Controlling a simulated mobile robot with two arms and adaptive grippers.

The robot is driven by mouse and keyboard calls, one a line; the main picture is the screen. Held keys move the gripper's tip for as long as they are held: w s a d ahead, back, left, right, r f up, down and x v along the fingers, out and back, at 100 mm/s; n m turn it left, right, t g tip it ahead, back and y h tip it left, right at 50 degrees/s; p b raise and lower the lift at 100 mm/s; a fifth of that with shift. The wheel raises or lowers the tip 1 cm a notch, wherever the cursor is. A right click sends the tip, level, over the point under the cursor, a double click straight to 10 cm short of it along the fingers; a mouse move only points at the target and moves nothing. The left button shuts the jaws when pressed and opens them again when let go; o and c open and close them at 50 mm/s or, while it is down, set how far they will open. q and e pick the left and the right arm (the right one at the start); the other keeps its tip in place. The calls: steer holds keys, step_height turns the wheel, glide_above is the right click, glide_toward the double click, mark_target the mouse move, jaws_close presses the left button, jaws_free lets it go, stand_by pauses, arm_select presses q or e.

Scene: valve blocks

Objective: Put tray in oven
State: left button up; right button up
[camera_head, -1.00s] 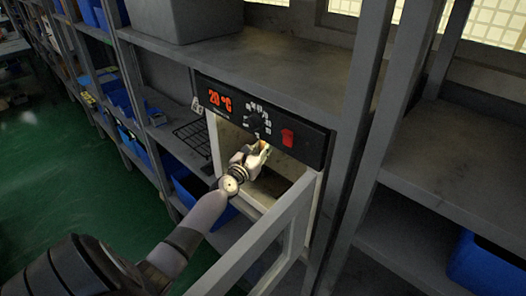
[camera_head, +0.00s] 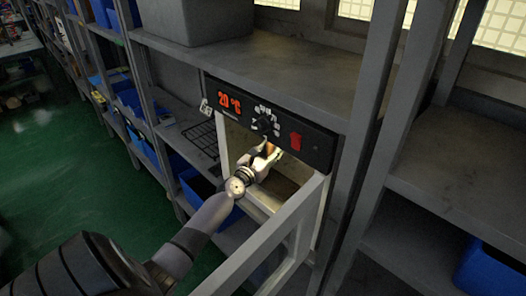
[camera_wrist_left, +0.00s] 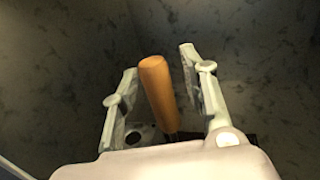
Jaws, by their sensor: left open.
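The oven (camera_head: 268,125) is set into the shelf with its door (camera_head: 285,225) swung open. My left gripper (camera_head: 270,150) reaches into the opening, below the control panel. In the left wrist view my left gripper (camera_wrist_left: 158,62) is open, with one finger on each side of an orange-brown handle (camera_wrist_left: 159,88). Gaps show between the handle and both fingers. A small part of what the handle joins is dark and mostly hidden behind my gripper's body, so I cannot tell whether it is a tray. My right gripper is out of view.
A dark wire rack (camera_head: 203,138) lies on the shelf left of the oven. A grey bin (camera_head: 190,22) stands on the shelf above. Blue bins (camera_head: 200,183) stand lower left, and another blue bin (camera_head: 490,268) is at right. The green floor (camera_head: 60,190) at left is open.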

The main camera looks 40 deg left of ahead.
arm_select(q)
steer(key=s+d, duration=0.2)
steer(key=s, duration=0.9)
steer(key=shift+s+p, duration=0.3)
steer(key=shift+p, duration=0.15)
